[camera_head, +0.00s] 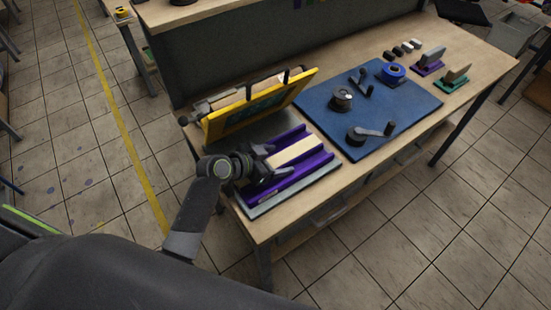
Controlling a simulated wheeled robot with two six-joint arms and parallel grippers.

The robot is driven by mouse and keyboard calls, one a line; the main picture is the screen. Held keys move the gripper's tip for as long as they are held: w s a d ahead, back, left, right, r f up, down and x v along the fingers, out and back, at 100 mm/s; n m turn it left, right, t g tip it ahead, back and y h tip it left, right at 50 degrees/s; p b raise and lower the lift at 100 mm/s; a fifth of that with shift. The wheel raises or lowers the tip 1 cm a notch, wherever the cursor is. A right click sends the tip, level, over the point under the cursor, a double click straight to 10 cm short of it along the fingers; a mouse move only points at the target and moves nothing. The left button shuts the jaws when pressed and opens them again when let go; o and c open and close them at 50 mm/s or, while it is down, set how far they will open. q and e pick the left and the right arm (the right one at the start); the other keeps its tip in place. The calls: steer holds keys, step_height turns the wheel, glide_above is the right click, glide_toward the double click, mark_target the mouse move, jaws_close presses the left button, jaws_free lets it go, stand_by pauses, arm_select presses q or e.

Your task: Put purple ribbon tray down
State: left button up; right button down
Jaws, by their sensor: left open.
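A purple tray (312,167) with raised side rails lies on the grey base plate (262,211) of the printing press, at the table's near left. A cream strip (296,150) lies between its rails. My left gripper (279,164) is open at the tray's left end, low over it. Its fingers overlap the tray in this view, and I cannot tell whether they touch it. The gripper hides part of that end. My right gripper is not in view.
The press's yellow-edged frame (262,104) is tilted up behind the tray. A blue board (410,112) with several dark tools and a blue roll (394,71) is to the right. Purple (430,65) and green (452,79) holders stand farther right. A bare wooden table strip (345,184) runs along the front.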

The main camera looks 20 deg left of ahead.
arm_select(q)
steer(key=shift+r, duration=0.35)
steer(key=shift+s+a, duration=0.25)
steer(key=b+v, duration=0.1)
steer(key=v, duration=0.9)
steer(key=shift+b, duration=0.3)
steer(key=shift+s+a+r, duration=0.35)
steer(key=shift+s, duration=0.1)
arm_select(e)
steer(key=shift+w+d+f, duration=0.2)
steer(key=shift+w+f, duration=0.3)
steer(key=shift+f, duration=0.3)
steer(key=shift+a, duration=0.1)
